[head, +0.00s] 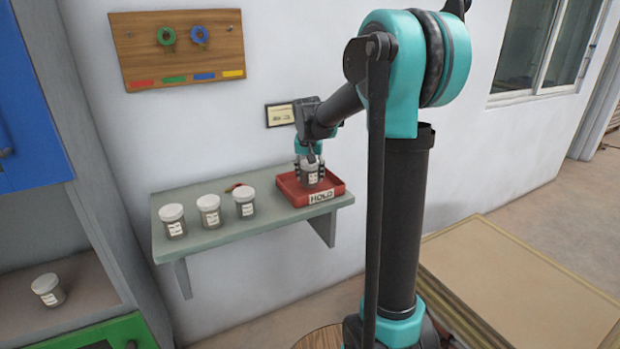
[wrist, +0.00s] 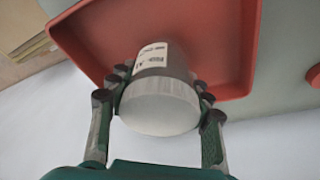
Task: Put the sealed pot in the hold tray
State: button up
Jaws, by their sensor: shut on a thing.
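The hold tray (head: 335,186) is a shallow red tray with a "HOLD" label, at the right end of the wall shelf. My gripper (head: 311,172) is over the tray and is shut on a pot (head: 312,177) with a white label and a pale lid. In the wrist view the gripper fingers (wrist: 160,105) clasp both sides of the pot (wrist: 160,85), lid toward the camera, with the red tray (wrist: 215,45) behind it. I cannot tell whether the pot's base touches the tray floor. The seal on the pot is not clear.
Three similar lidded pots (head: 209,210) stand on the shelf (head: 255,226) left of the tray, with a small red item (head: 236,187) behind them. Another pot (head: 48,290) sits in the cabinet bay at left. A wooden board (head: 178,49) with coloured rings hangs above.

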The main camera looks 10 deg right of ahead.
jog(key=shift+f, duration=0.65)
jog(key=o, duration=1.2)
jog(key=shift+f, duration=0.1)
jog(key=v, duration=1.2)
jog(key=s+d+f+n, duration=0.1)
jog(key=s+f, duration=0.6)
jog(key=s, duration=0.2)
jog(key=s+d+f+n, duration=0.1)
jog(key=s+d+f, duration=0.1)
jog(key=s+f, duration=0.6)
jog(key=s+d+f+n+t, duration=0.1)
jog(key=s+f, duration=0.7)
jog(key=s, duration=0.3)
jog(key=shift+d+y, duration=0.35)
jog(key=shift+y, duration=0.05)
